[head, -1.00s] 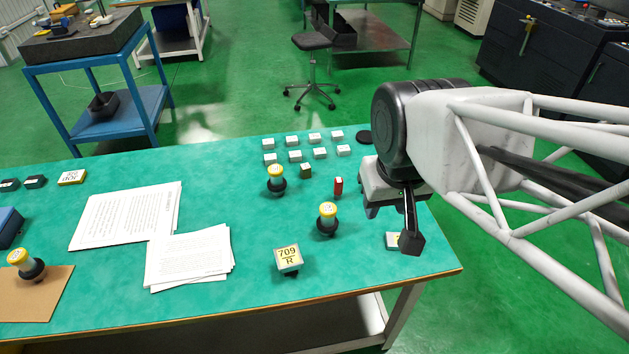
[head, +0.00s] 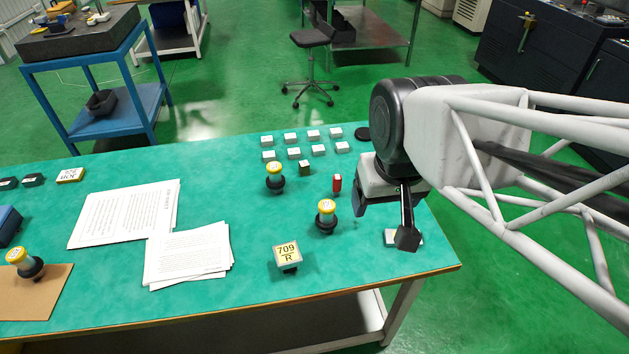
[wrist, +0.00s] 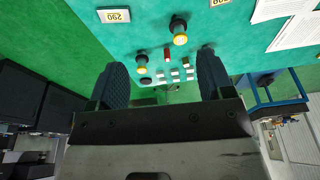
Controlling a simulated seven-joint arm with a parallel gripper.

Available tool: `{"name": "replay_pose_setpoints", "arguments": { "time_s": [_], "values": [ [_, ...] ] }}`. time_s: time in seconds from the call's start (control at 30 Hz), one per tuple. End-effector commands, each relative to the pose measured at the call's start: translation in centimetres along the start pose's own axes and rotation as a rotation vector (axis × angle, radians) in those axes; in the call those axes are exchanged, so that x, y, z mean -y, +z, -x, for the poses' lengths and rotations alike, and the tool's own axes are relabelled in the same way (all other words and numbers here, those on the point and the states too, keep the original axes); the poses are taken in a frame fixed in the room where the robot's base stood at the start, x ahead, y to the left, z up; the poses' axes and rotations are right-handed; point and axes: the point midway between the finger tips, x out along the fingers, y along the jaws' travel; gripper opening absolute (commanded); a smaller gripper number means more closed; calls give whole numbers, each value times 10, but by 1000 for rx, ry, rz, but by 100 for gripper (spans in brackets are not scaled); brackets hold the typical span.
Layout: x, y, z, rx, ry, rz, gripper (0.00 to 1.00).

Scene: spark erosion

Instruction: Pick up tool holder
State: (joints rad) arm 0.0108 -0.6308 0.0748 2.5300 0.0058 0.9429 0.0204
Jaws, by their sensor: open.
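Several tool holders with yellow tops and dark flared collars stand upright on the green table. One stands in the middle right of the head view (head: 326,215), another stands behind it to the left (head: 275,176), and a third stands on a brown board at far left (head: 24,262). Two holders show in the wrist view, one larger (wrist: 180,34) and one smaller (wrist: 142,64). My gripper (wrist: 160,72) is open, with nothing between its fingers. In the head view it hangs over the table's right part, right of the middle holder and apart from it.
A red block (head: 337,183) stands between the middle holder and the rows of white blocks (head: 291,138). A labelled 709 block (head: 287,257) stands in front. Paper sheets (head: 187,255) lie to the left. A pale block (head: 390,238) is partly hidden by my gripper.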

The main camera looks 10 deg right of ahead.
Motion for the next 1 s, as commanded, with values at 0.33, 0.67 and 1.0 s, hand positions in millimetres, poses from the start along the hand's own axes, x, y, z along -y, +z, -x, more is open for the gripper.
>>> {"name": "replay_pose_setpoints", "arguments": {
  "time_s": [0.33,0.67,1.0],
  "values": [
    [20,-5,-40,119,-174,-240,74],
    [48,-23,-94,295,-440,-671,74],
    [58,-54,-147,456,-687,-1155,74]
  ]
}}
